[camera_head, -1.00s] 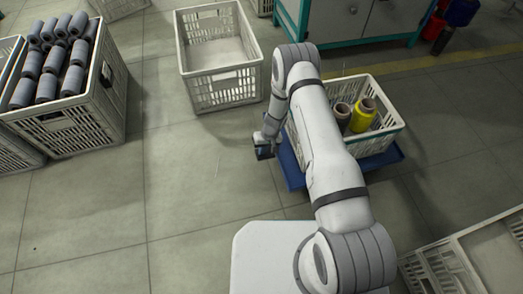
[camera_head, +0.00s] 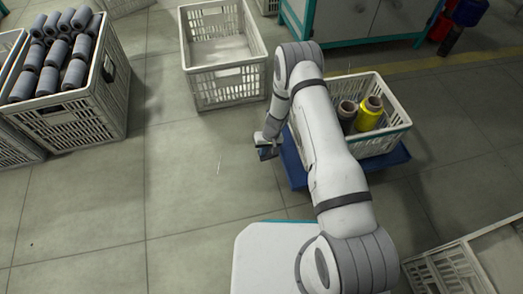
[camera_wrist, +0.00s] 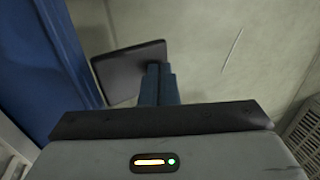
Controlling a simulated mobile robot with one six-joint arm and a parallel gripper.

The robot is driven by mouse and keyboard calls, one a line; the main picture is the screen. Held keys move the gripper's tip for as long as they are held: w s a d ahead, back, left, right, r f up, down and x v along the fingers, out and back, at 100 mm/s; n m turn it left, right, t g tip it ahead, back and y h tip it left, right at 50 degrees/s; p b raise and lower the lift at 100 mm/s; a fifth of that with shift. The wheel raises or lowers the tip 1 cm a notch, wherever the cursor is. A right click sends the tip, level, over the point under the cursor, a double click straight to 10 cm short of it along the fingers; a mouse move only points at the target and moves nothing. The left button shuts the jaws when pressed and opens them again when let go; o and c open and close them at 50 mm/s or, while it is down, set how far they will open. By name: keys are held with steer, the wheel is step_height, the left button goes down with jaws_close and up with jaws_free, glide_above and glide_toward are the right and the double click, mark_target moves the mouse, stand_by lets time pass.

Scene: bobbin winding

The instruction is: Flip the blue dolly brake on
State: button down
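The blue dolly (camera_head: 293,168) stands on the floor under a light crate, partly hidden behind my arm. Its blue edge (camera_wrist: 45,65) fills the left of the wrist view. A flat black plate (camera_wrist: 125,72), which looks like the brake pedal, sticks out beside that edge. My gripper (camera_head: 268,152) is low at the dolly's left side. In the wrist view its dark blue fingers (camera_wrist: 160,84) sit close together at the plate's right end, with nothing seen between them. I cannot tell whether they touch the plate.
The crate on the dolly (camera_head: 386,142) holds a yellow spool (camera_head: 369,114) and a brown spool (camera_head: 347,113). An empty crate (camera_head: 226,88) stands behind, and a crate of grey bobbins (camera_head: 75,122) at the left. The floor left of my gripper is clear.

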steer(key=shift+s+f, duration=0.1)
steer(key=a+r+p, duration=0.3)
steer(key=r+p, duration=0.2)
steer(key=r, duration=0.8)
steer(key=shift+s+a+r+p, duration=0.2)
steer(key=shift+s+r+p, duration=0.1)
steer(key=shift+s+r, duration=0.1)
steer(key=s+d+r+p, duration=0.1)
steer(key=d+r+p, duration=0.3)
steer(key=r, duration=1)
steer(key=s+d+r+t+p, duration=0.1)
steer(key=r+p, duration=0.4)
steer(key=r, duration=0.9)
steer(key=s+d+r+p, duration=0.1)
steer(key=d+r+p, duration=0.3)
steer(key=r, duration=1)
steer(key=s+d+r+m+h+p, duration=0.1)
steer(key=s+d+r+p, duration=0.2)
steer(key=r, duration=0.7)
steer(key=s+d+r+m+t+h+p, duration=0.1)
steer(key=s+d+r+p, duration=0.3)
steer(key=s+r+p, duration=0.4)
steer(key=s+d+r+m+t+p, duration=0.1)
steer(key=s+d+r+p, duration=0.2)
steer(key=s+r+p, duration=0.3)
steer(key=s+r, duration=0.4)
steer(key=r, duration=0.4)
steer(key=shift+s+d+h, duration=0.4)
